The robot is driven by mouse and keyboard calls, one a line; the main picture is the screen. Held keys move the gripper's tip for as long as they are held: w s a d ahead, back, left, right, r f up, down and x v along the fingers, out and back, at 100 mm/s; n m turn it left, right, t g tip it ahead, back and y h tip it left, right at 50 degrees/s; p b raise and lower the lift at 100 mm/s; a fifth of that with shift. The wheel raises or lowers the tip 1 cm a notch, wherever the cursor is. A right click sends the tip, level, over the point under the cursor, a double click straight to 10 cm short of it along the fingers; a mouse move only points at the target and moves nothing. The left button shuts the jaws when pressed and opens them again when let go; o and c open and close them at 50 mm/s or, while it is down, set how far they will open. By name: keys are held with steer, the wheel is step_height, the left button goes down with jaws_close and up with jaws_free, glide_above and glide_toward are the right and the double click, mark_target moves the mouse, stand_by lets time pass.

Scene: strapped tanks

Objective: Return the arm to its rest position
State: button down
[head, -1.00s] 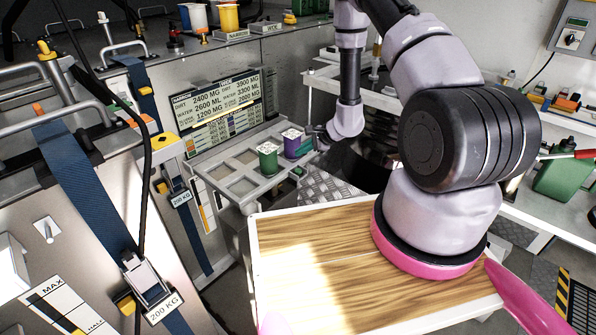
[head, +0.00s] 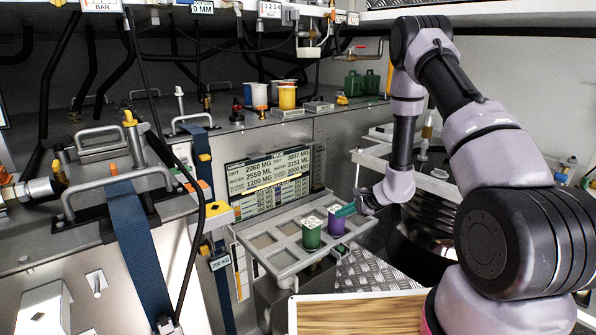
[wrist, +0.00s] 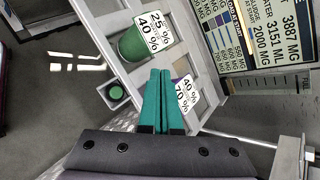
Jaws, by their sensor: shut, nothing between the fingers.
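My gripper (head: 345,210) is at the right end of the grey slotted tray, beside the purple canister (head: 336,222). In the wrist view its two teal fingers (wrist: 162,100) are together with nothing between them. The purple canister, with a white label on top, stands in a tray slot and is partly hidden behind the fingers in the wrist view (wrist: 186,92). A green canister (head: 311,236) stands in the slot to its left and also shows in the wrist view (wrist: 134,45). My arm reaches in from the right.
The grey tray (head: 284,262) has several empty slots. A readout panel (head: 268,178) stands behind it. Blue-strapped steel tanks (head: 140,235) with raised handles and hoses fill the left. A wooden board (head: 355,314) lies in front. White and orange cups (head: 287,96) stand at the back.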

steer(key=s+a+r+n+g, duration=0.1)
steer(key=s+r+n, duration=0.15)
steer(key=r, duration=0.75)
steer(key=s+a+r+n+g+y, duration=0.15)
steer(key=s+r, duration=0.25)
steer(key=r, duration=0.6)
steer(key=s+a+r+n, duration=0.1)
steer(key=s+r+n, duration=0.2)
steer(key=r, duration=0.7)
steer(key=s+d+r+n+t+h, duration=0.2)
steer(key=s+d+r, duration=0.3)
steer(key=s, duration=0.5)
steer(key=s+d+r+n+t+h, duration=0.1)
steer(key=s+d+r+n+h, duration=0.2)
steer(key=s+r, duration=0.6)
steer(key=shift+s+d+r+t+h, duration=0.35)
steer(key=shift+s+d+h, duration=0.55)
steer(key=shift+h, duration=0.25)
